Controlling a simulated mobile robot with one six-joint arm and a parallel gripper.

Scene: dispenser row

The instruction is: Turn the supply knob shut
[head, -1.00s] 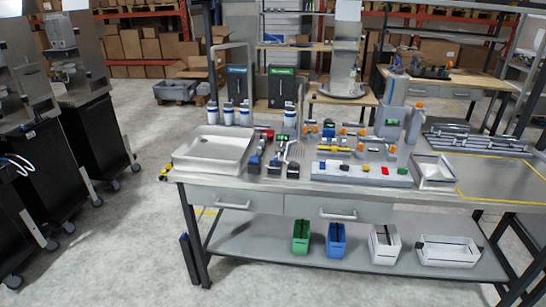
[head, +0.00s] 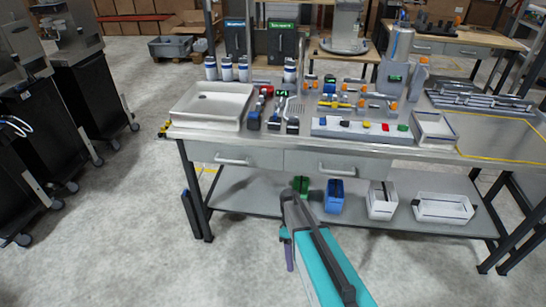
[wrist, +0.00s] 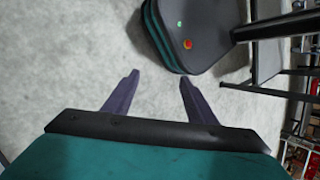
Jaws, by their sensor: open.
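Several small orange knobs, one of them (head: 393,106), show on the pipework and fittings on the workbench (head: 205,137) in the head view. A yellow handle (head: 335,104) lies among these fittings. I cannot tell which is the supply knob. My gripper (wrist: 157,76) is open and empty in the wrist view, its two purple fingers apart above bare floor. In the head view my teal arm reaches up from the bottom, with a purple finger hanging low in front of the bench, apart from the fittings. The gripper's other finger is hidden there.
A white tray (head: 186,119) is at the bench's left, with white bottles behind it. A button panel (head: 350,131) lies along the front. Green, blue and white bins stand on the lower shelf (head: 245,195). Dark carts (head: 85,115) stand left. The floor in front is clear.

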